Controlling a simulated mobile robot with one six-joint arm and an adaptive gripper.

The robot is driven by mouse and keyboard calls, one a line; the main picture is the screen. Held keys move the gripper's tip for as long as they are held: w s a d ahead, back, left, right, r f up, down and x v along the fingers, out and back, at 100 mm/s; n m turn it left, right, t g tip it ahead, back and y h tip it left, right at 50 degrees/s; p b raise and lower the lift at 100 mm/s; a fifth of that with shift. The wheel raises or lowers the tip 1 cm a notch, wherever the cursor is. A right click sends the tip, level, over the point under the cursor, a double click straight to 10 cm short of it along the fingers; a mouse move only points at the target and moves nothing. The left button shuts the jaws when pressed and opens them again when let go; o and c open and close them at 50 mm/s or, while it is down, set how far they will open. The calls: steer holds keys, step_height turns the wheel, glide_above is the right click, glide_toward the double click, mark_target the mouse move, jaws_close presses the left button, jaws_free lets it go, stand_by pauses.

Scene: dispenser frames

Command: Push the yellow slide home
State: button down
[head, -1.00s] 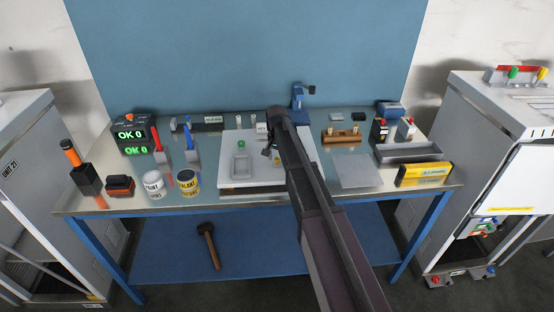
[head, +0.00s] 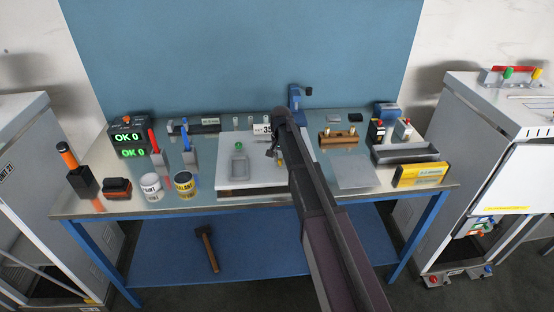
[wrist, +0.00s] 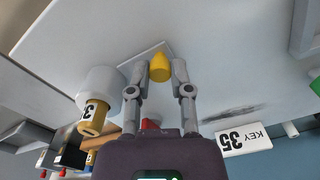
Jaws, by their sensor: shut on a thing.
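The yellow slide shows as a rounded yellow piece (wrist: 160,67) between my fingertips in the wrist view, over a pale plate on the white board. My gripper (wrist: 158,76) is shut on it. In the head view my gripper (head: 274,153) is over the white board (head: 225,181), and a small bit of yellow (head: 281,160) shows beside my arm. My arm covers much of that side of the board. How far in the slide sits cannot be told.
A white cylinder (wrist: 100,86) with a brass-coloured plug (wrist: 93,118) stands near my fingers. A KEY 35 tag (wrist: 242,140) is at the board's back edge. Cans, a box and trays stand around the bench.

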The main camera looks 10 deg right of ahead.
steer(key=shift+d, duration=0.2)
steer(key=c, duration=0.5)
jaws_free()
steer(key=shift+c, duration=0.2)
steer(key=shift+a, duration=0.15)
steer(key=shift+a, duration=0.4)
steer(key=shift+a+r+p, duration=0.5)
steer(key=shift+a, duration=0.3)
step_height(320, 180, up, 13)
steer(key=p, duration=1.3)
steer(key=s+d+f+n+b, duration=0.1)
steer(key=s+d+f+b, duration=0.1)
steer(key=s, duration=0.7)
steer(key=s+d+f+n+b, duration=0.2)
steer(key=s+d+f+b, duration=0.1)
steer(key=s, duration=0.7)
steer(key=s+d+f+n+b, duration=0.2)
steer(key=s+d+f+b, duration=0.1)
steer(key=s, duration=0.7)
steer(key=shift+d+f, duration=0.25)
steer(key=shift+d, duration=0.4)
